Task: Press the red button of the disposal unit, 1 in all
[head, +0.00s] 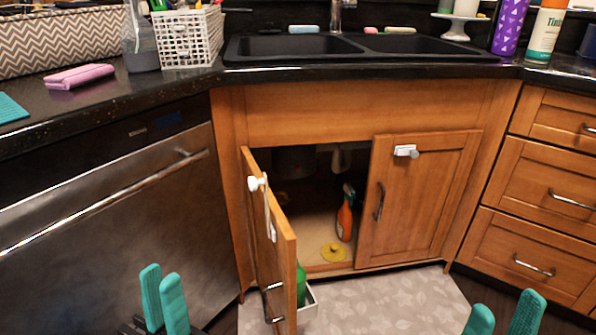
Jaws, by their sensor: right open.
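The cabinet under the sink has its left door (270,240) swung open and its right door (420,195) shut. A dark rounded shape (293,161) hangs in shadow inside the opening, upper left; it may be the disposal unit. I cannot make out a red button on it. My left gripper (161,271) is low in the view, left of the open door, with its two teal fingers close together; I cannot tell whether it is shut. My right gripper (506,300) is at the bottom right, open and empty. Both are apart from the cabinet.
An orange spray bottle (345,214) and a yellow disc (333,252) are on the cabinet floor. The open door juts out toward me, with a green bottle (301,285) behind it. A dishwasher (110,220) stands left, drawers (545,205) right. The mat (385,302) is clear.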

